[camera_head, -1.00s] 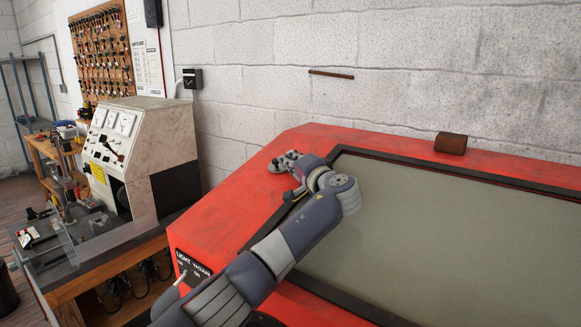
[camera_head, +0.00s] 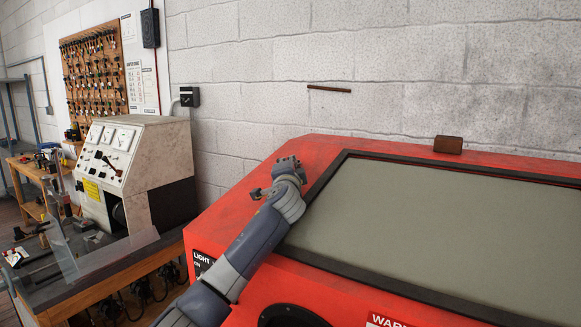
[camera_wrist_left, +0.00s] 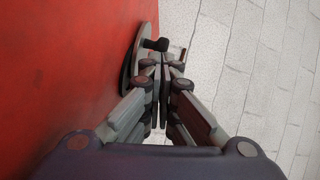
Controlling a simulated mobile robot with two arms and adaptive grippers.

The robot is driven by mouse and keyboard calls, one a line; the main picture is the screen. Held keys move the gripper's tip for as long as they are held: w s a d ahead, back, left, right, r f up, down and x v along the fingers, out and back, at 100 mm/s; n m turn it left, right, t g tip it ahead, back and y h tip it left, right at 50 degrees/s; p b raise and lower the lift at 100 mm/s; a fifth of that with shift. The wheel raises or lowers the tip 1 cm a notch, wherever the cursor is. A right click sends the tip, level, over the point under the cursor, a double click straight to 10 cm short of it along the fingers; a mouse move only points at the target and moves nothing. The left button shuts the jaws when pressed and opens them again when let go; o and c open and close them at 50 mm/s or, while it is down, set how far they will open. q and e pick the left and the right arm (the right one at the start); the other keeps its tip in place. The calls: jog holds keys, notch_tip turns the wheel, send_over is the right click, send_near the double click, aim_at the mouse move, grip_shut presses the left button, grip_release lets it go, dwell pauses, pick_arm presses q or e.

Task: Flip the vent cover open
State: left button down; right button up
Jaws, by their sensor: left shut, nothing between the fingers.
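The vent cover (camera_wrist_left: 133,50) shows in the left wrist view as a grey round disc on the red cabinet top (camera_head: 232,200), with a black knob (camera_wrist_left: 158,44) at its edge. I see it at a steep slant and cannot tell how far it is raised. My left gripper (camera_head: 289,166) is over the far left part of the cabinet top and hides most of the vent area in the head view. In the wrist view its fingertips (camera_wrist_left: 162,64) are together and empty, just beside the disc and knob. I cannot tell whether they touch. My right gripper is not in view.
A large glass window (camera_head: 430,225) in a black frame fills the cabinet top to the right. A small brown block (camera_head: 448,145) lies at the back edge. A white wall (camera_head: 300,60) stands close behind. A test bench with a gauge panel (camera_head: 115,150) is at the left.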

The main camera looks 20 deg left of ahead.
pick_arm(q)
jog(key=shift+a, duration=1)
jog(key=shift+w+a+r, duration=0.1)
jog(key=shift+w+a, duration=0.05)
jog(key=shift+w, duration=0.1)
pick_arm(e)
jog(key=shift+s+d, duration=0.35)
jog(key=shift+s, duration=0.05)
pick_arm(q)
jog(key=shift+a, duration=0.1)
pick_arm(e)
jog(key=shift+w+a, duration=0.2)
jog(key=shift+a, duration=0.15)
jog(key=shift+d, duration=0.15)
